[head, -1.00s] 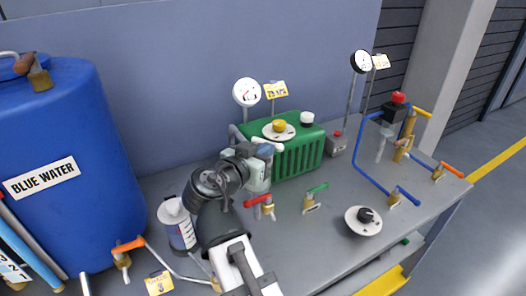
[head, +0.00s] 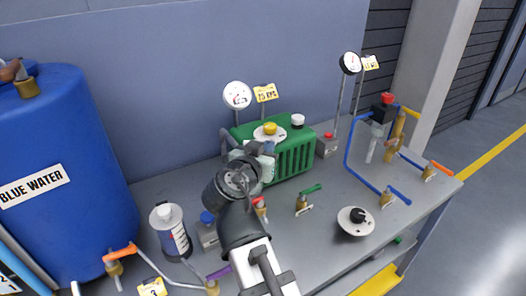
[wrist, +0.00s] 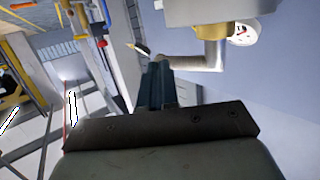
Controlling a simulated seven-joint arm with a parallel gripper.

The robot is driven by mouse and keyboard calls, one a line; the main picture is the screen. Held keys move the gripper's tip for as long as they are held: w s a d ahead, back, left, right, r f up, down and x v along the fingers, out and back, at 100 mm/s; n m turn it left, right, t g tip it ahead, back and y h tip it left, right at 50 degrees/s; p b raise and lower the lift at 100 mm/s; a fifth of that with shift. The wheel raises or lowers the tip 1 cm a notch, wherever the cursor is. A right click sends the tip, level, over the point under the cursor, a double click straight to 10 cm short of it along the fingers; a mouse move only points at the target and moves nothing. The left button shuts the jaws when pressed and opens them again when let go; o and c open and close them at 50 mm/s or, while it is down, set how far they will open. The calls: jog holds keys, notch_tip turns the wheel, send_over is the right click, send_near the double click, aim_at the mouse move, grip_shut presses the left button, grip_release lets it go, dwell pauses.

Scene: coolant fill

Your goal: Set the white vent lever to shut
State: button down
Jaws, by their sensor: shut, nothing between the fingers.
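I cannot clearly make out the white vent lever in either view; my arm covers the left end of the green tank (head: 294,158) in the head view. My gripper (head: 267,149) is by that left end, below the tank's yellow cap (head: 270,128). In the wrist view my gripper's blue-grey fingers (wrist: 160,72) are together with nothing between them. A pale grey elbow pipe (wrist: 192,62) runs beside the fingertips, under a brass collar (wrist: 212,32). A small pale pointed piece (wrist: 138,48) shows left of the tips; I cannot tell what it is.
A white-capped bottle (head: 171,232) stands left of my arm, near the blue water barrel (head: 72,150). A green-handled valve (head: 303,198) and a black-knobbed dial (head: 356,221) are to the right. Round gauges (head: 237,95) rise behind the tank. Blue pipework (head: 352,160) stands farther right.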

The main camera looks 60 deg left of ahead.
jog(key=shift+r+x, duration=0.2)
jog(key=shift+x, duration=0.95)
jog(key=shift+w, duration=0.1)
jog(key=v, duration=1.3)
jog(key=shift+s+d, duration=0.2)
jog(key=shift+s, duration=0.15)
jog(key=shift+r, duration=0.15)
